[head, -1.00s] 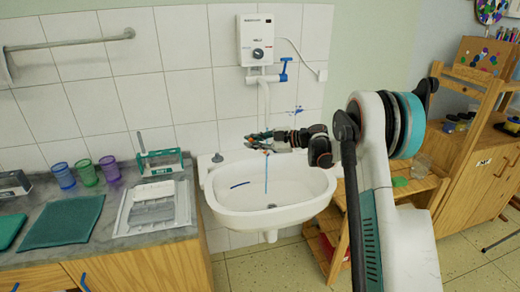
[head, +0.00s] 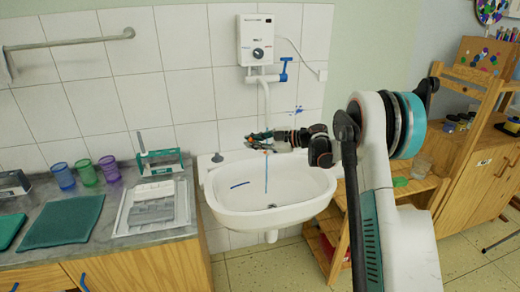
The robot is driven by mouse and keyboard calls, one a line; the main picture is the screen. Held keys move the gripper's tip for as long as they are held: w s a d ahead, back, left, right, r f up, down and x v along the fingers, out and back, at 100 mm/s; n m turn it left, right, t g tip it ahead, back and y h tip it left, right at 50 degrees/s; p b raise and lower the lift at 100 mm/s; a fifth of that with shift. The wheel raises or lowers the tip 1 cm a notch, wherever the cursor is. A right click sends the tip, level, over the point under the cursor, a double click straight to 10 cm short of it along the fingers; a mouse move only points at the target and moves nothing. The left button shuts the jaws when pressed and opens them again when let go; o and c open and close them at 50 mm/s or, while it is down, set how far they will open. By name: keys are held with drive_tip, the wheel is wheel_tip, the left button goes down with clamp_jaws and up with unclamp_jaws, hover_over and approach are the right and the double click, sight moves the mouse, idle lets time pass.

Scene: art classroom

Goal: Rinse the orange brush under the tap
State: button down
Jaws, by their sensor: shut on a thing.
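My gripper (head: 256,138) reaches in from the right over the white sink (head: 222,207) and is shut on a thin thing, seemingly the orange brush. The brush is too small and covered by the fingers to make out well. The tap's white pipe (head: 264,97) comes down from the heater on the wall, with a blue lever (head: 284,70) at its side. The pipe's lower end is hidden near my gripper. A thin light-blue vertical line (head: 266,174) runs from just under the gripper toward the basin, looking like a water stream.
A dark blue streak (head: 240,184) lies in the basin. Left of the sink, the counter holds a white tray (head: 125,215), a green-framed rack (head: 160,161), coloured cups (head: 87,172) and a teal mat (head: 65,222). Wooden shelves (head: 415,185) stand at the right.

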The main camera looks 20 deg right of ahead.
drive_tip(key=s+a, duration=0.4)
drive_tip(key=a, duration=0.1)
drive_tip(key=shift+s+b, duration=0.35)
drive_tip(key=shift+b, duration=0.05)
idle(0.5)
drive_tip(key=shift+a, duration=0.1)
idle(0.8)
drive_tip(key=s+a+r+p, duration=0.1)
drive_tip(key=s+a+r, duration=0.3)
drive_tip(key=shift+a+p, duration=0.25)
drive_tip(key=shift+p, duration=0.15)
idle(0.3)
idle(0.4)
